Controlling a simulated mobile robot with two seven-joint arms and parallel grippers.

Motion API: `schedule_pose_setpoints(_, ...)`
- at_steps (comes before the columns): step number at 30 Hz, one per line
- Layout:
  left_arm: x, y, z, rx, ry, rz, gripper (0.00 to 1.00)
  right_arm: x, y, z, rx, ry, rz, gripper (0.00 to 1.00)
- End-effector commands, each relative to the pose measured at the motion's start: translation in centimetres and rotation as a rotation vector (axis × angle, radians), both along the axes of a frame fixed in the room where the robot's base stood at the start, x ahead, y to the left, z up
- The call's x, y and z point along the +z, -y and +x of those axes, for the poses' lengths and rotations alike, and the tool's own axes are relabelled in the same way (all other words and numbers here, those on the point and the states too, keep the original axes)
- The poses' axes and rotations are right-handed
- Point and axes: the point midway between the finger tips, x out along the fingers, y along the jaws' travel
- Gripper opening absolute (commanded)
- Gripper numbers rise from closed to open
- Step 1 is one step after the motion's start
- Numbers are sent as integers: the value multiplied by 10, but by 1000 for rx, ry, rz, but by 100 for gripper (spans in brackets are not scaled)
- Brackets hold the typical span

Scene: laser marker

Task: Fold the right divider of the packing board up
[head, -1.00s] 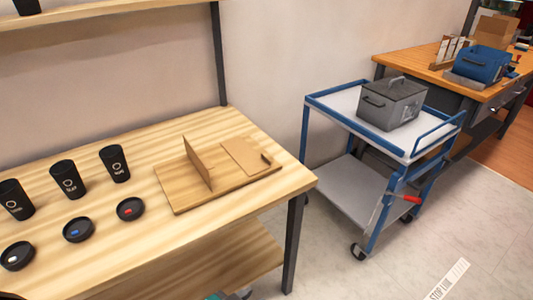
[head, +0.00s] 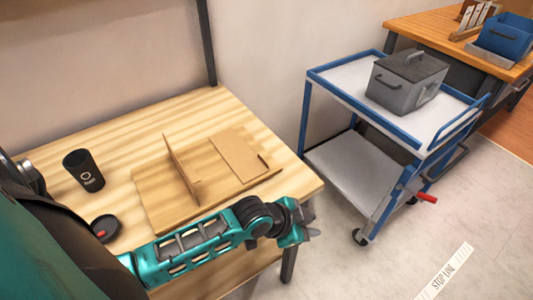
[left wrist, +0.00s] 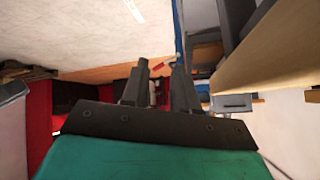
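The wooden packing board (head: 160,216) lies on the light wood table. Its left divider (head: 181,165) stands upright, and its right divider (head: 238,155) lies flat on the board. A small notch shows at the flat divider's right end. My left gripper (head: 308,234) is in front of the board, by the table's right front corner, apart from both dividers. In the left wrist view its two dark fingers (left wrist: 160,75) stand apart with nothing between them. My right gripper is not in view.
A black cup (head: 84,171) and a black lid (head: 105,228) are left of the board, close to my left arm. A blue cart (head: 330,80) with a grey box (head: 405,83) stands right of the table. The floor in front of the cart is clear.

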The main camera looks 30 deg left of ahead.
Motion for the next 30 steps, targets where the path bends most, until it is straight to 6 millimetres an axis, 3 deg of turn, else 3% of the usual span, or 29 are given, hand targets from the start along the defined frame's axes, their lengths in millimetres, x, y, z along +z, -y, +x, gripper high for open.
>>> schedule_pose_setpoints(1,12,-1,14,-76,0,54,29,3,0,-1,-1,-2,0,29)
schedule_pose_setpoints(7,46,-18,45,-395,-60,292,29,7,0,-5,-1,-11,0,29)
schedule_pose_setpoints(13,94,-64,68,-681,-153,526,29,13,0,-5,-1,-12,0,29)
schedule_pose_setpoints(18,146,-116,75,-887,-262,672,29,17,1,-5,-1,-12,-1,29)
schedule_pose_setpoints(22,177,-144,73,-991,-325,723,29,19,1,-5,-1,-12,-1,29)
schedule_pose_setpoints(26,194,-159,70,-1046,-359,739,29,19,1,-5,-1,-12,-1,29)
schedule_pose_setpoints(30,190,-163,68,-1064,-373,740,29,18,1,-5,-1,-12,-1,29)
